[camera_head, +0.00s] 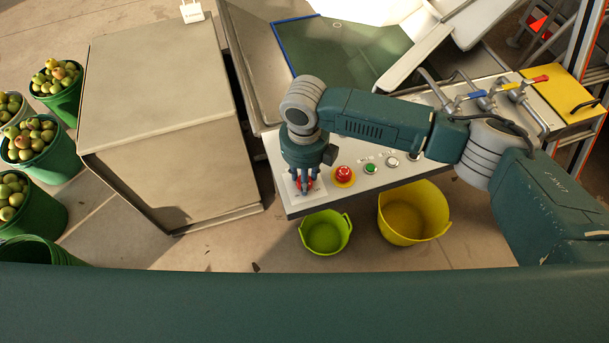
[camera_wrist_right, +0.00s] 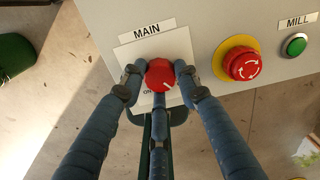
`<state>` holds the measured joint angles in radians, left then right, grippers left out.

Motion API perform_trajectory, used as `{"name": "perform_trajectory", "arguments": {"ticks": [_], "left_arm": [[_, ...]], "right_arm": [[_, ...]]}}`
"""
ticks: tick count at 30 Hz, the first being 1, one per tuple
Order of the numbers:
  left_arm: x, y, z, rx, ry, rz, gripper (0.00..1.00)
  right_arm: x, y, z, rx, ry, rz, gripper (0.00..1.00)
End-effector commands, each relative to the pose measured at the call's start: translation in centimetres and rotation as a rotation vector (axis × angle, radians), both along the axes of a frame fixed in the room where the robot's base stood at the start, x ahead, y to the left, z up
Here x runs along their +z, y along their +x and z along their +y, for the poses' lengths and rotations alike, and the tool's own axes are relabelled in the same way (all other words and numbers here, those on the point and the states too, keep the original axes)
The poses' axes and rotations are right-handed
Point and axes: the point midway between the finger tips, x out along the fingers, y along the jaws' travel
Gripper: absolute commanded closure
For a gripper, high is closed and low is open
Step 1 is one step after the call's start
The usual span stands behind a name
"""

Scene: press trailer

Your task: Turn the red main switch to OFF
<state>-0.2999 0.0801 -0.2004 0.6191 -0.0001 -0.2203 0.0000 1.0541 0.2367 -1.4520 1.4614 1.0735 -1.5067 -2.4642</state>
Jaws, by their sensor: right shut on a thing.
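The red main switch (camera_wrist_right: 158,73) is a round red knob on a white plate under a label reading MAIN. Its white mark lies at the knob's lower right edge in the right wrist view. An ON label shows partly at its lower left; I cannot read an OFF label. My right gripper (camera_wrist_right: 158,80) is shut on the knob, with fingers at its left, right and near sides. In the head view, the right gripper (camera_head: 306,184) reaches down onto the left end of the control panel and mostly hides the switch. My left gripper is not in view.
A red emergency button (camera_wrist_right: 245,64) on a yellow ring and a green MILL button (camera_wrist_right: 294,45) sit right of the switch. Green (camera_head: 326,232) and yellow (camera_head: 413,212) tubs stand below the panel. A large box (camera_head: 160,95) and apple buckets (camera_head: 30,140) stand left.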

Motion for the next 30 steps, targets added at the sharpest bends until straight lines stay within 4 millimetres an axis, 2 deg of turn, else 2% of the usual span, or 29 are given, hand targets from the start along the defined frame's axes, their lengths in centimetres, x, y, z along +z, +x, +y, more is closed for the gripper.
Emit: {"name": "perform_trajectory", "arguments": {"ticks": [12,28,29,30], "left_arm": [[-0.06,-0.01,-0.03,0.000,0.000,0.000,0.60],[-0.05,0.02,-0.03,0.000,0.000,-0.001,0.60],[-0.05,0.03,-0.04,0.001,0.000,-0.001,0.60],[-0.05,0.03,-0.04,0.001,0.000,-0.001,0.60]], "right_arm": [[0.06,0.02,0.08,0.171,0.003,-0.001,0.95],[0.06,0.01,0.08,0.191,0.002,-0.001,0.95],[0.06,0.02,0.08,0.191,0.002,-0.001,0.63],[0.06,0.02,0.08,0.191,0.002,-0.001,0.55]]}}
